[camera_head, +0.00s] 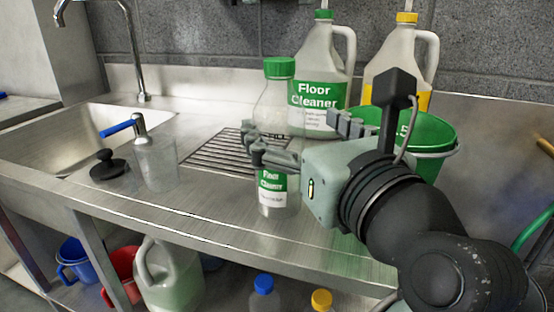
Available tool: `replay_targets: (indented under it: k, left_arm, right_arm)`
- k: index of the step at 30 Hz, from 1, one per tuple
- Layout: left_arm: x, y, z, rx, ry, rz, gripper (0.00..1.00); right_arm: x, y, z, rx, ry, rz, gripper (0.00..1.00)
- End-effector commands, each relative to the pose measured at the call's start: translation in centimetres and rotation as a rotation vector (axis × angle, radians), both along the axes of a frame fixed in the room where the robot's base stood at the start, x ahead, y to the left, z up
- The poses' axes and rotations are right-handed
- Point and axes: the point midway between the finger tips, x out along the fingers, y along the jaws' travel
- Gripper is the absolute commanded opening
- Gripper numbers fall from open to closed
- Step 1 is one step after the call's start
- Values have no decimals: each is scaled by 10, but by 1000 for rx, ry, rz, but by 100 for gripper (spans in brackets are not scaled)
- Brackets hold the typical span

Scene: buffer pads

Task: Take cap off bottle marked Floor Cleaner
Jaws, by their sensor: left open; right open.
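A clear bottle (279,108) stands upright on the steel counter, with a green screw cap (279,67) on top. Its green and white label (271,183) reads Floor Cleaner. My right gripper (286,138) comes in from the right at the height of the bottle's middle, below the cap. It is open. One finger crosses in front of the bottle and hides part of it; the other shows further back, to the right. I cannot tell whether either finger touches the bottle. My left gripper is not in view.
A large Floor Cleaner jug (318,95) and a yellow-capped jug (400,52) stand behind. A green bucket (440,135) is at the right. The counter's front left is clear.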

Motion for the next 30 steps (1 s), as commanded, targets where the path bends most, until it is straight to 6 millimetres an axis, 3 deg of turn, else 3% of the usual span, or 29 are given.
replay_targets:
  k: [9, 21, 30]
  left_arm:
    - [41, 15, 0, 1, 0, 0, 88]
    - [48, 18, 0, 1, -1, 0, 88]
    - [48, 18, 0, 1, -1, 0, 51]
  right_arm:
    - [0, 0, 0, 1, 0, 0, 54]
    - [0, 0, 0, 1, 0, 0, 54]
    - [0, 0, 0, 1, 0, 0, 54]
